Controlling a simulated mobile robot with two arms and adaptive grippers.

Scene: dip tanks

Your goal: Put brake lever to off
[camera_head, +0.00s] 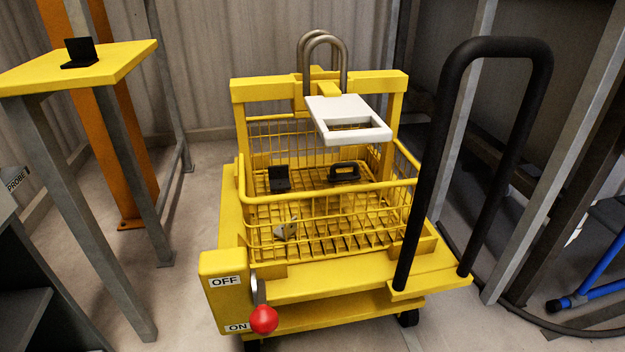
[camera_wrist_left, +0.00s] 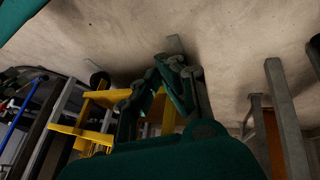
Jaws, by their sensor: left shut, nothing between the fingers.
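The brake lever is a short grey arm with a red ball knob (camera_head: 263,319), on the side of a yellow box (camera_head: 222,290) at the cart's front left corner. The lever points down, with its knob beside the ON label (camera_head: 237,328). The OFF label (camera_head: 224,281) is higher on the box. My left gripper (camera_wrist_left: 172,62) shows dark green in the left wrist view, shut and empty. Part of a yellow frame (camera_wrist_left: 100,115) appears beyond it, apart from the fingers as far as I can tell. Neither gripper shows in the head view.
The yellow cart (camera_head: 330,281) carries a wire basket with several small parts, a white frame (camera_head: 348,108) above it and a black push handle (camera_head: 440,120) at right. A yellow-topped stand (camera_head: 120,62) is at left. Floor between stand and cart is clear.

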